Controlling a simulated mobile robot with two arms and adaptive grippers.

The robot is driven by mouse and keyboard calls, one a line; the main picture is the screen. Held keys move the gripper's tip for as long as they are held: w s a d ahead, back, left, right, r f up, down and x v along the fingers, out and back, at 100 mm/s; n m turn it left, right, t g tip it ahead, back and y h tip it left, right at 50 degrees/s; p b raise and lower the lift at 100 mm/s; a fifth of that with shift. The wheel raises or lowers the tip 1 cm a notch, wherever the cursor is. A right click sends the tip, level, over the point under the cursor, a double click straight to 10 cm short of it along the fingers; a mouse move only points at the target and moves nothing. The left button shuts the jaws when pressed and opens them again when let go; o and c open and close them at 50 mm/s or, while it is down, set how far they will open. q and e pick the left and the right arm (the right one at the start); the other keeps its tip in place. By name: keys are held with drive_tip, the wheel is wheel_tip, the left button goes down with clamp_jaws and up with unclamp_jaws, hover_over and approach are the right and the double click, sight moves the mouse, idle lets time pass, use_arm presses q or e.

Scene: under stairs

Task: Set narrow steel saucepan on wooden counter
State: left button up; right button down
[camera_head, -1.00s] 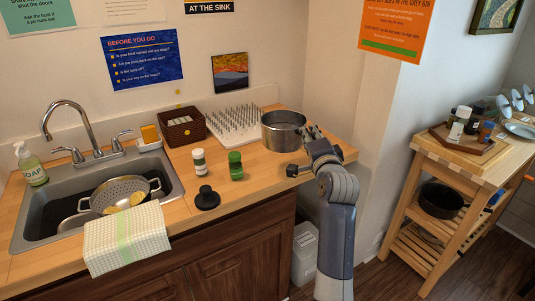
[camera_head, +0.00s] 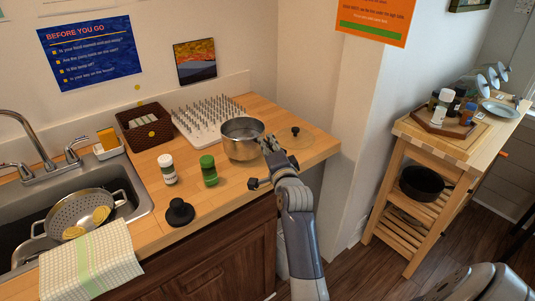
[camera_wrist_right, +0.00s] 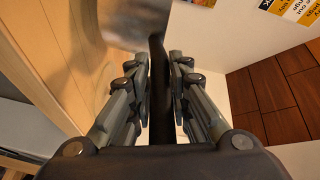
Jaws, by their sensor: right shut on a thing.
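The narrow steel saucepan (camera_head: 243,148) is upright and empty-looking over the right part of the wooden counter (camera_head: 238,186), in front of the spiked drying rack. Its base is at or very close to the counter top; I cannot tell whether it touches. My right gripper (camera_head: 268,168) is at the pan's right front side, shut on its handle. In the right wrist view the dark handle (camera_wrist_right: 158,75) runs between the closed fingers, with the blurred steel pan wall (camera_wrist_right: 130,22) beyond. My left gripper is not in view.
A lid with a dark knob (camera_head: 295,131) lies to the pan's right. The white drying rack (camera_head: 190,133) is behind left. A green-topped jar (camera_head: 208,170), a white-topped jar (camera_head: 167,168) and a black knobbed object (camera_head: 179,212) stand left. The sink (camera_head: 134,190) is farther left.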

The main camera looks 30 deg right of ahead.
wheel_tip(320, 180, down, 2)
drive_tip(key=shift+w+f, duration=0.1)
drive_tip(key=shift+f, duration=0.25)
drive_tip(key=c, duration=1.8)
unclamp_jaws()
drive_tip(key=shift+f, duration=0.25)
drive_tip(key=shift+c, duration=0.2)
drive_tip(key=o, duration=0.4)
drive_tip(key=shift+c, duration=0.2)
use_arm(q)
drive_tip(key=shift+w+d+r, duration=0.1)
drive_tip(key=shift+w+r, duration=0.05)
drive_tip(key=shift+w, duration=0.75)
use_arm(e)
drive_tip(key=shift+r, duration=0.1)
